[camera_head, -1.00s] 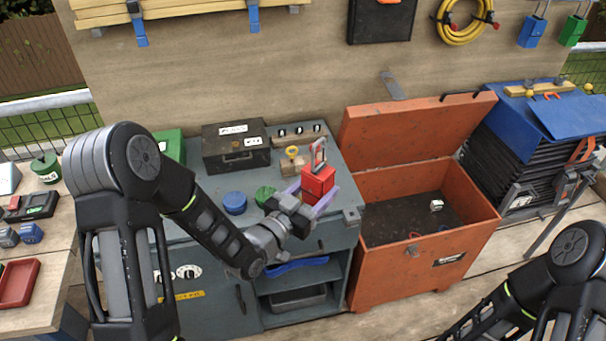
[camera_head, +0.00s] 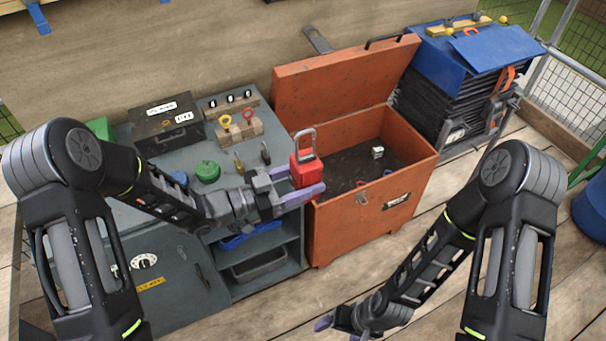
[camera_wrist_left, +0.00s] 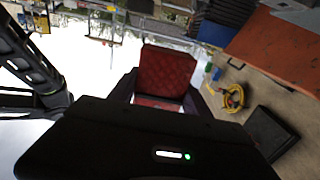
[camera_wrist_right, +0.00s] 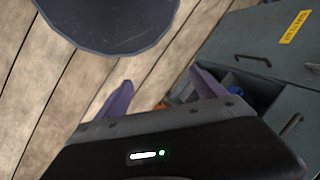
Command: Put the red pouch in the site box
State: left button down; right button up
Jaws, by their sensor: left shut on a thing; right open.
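The red pouch (camera_head: 306,171) is a small boxy red thing with a grey loop on top. My left gripper (camera_head: 297,183) is shut on it and holds it upright, in front of the site box's left front corner in the head view. In the left wrist view the red pouch (camera_wrist_left: 167,75) shows a quilted face between the fingers. The site box (camera_head: 345,222) is orange, with its lid open and leaning back. My right gripper (camera_head: 336,329) is open and empty, low over the plank floor. Its purple fingers (camera_wrist_right: 160,95) show apart in the right wrist view.
Inside the site box are a small white object (camera_head: 377,152) and thin coloured loops. Left of it, a grey workbench (camera_head: 220,177) bears a black case (camera_head: 168,127), a green lidded tin (camera_head: 207,171) and a wooden key block (camera_head: 235,131). A blue-topped stack (camera_head: 470,50) stands behind right.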

jog(key=shift+w+r, duration=0.1)
jog(key=shift+w, duration=0.1)
jog(key=shift+c, duration=0.6)
jog(key=w+r, duration=2)
jog(key=r, duration=0.2)
notch_tip(320, 180, up, 16)
jog(key=w+d+f+n+t+h, duration=0.1)
jog(key=h, duration=0.1)
pick_arm(q)
jog(key=shift+r, duration=0.1)
pick_arm(e)
jog(key=a+r+n+t, duration=0.2)
jog(key=a+r+n, duration=0.4)
jog(key=a+r, duration=0.2)
jog(key=shift+s+r+t, duration=0.15)
jog(key=shift+r+t, duration=0.25)
jog(key=shift+r, duration=0.05)
jog(key=shift+a+f, duration=0.1)
jog(key=shift+f, duration=0.05)
